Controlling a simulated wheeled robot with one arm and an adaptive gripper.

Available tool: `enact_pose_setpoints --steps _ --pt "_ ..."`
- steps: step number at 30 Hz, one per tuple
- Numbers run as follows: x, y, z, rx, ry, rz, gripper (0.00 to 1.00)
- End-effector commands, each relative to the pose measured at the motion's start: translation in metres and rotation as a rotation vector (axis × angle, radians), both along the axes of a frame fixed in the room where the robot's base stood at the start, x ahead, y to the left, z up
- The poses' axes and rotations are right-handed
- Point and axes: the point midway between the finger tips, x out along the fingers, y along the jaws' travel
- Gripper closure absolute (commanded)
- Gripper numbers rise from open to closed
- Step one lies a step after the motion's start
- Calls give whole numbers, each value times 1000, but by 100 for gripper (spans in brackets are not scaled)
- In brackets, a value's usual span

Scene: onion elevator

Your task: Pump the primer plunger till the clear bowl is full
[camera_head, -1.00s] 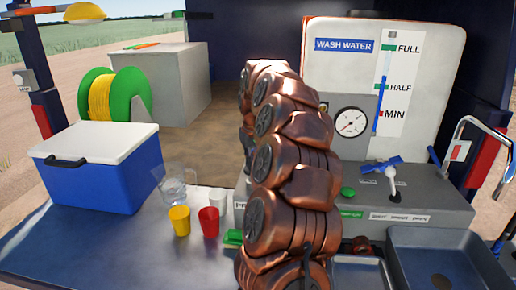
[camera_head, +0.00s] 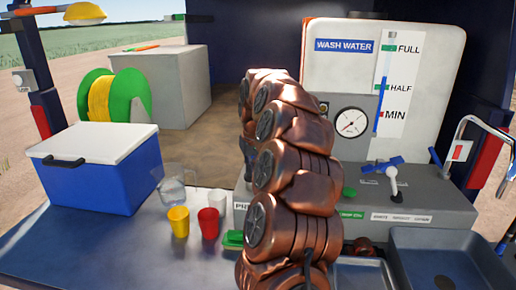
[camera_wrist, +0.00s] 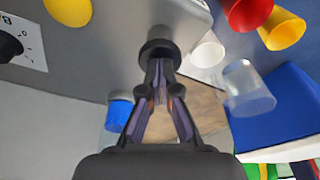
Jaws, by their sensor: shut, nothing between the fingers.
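In the wrist view, my gripper (camera_wrist: 158,72) is shut, its fingertips together over a round black knob (camera_wrist: 158,48), probably the primer plunger; I cannot tell whether they touch. Nothing is held between the fingers. A small blue cylinder with a pale rim (camera_wrist: 120,112) lies left of the fingers; it may be the clear bowl with blue liquid, but its level is not readable. In the head view, my arm hides the plunger and bowl; only a partly hidden label starting "PRI" (camera_head: 242,207) shows on the grey console (camera_head: 430,205).
A clear jug (camera_head: 172,188), yellow cup (camera_head: 179,221), red cup (camera_head: 208,223) and white cup (camera_head: 218,201) stand left of my arm. A blue cooler (camera_head: 95,175) is farther left. A sink (camera_head: 445,265), blue-handled tap (camera_head: 390,172) and gauge (camera_head: 351,122) are to the right.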

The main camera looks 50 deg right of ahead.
Motion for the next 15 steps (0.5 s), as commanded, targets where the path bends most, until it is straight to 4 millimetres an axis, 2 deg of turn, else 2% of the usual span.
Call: enact_pose_setpoints --steps 5,15 --pt "0 0 3 1 2 0 100" --pt "0 0 21 2 2 1 100"
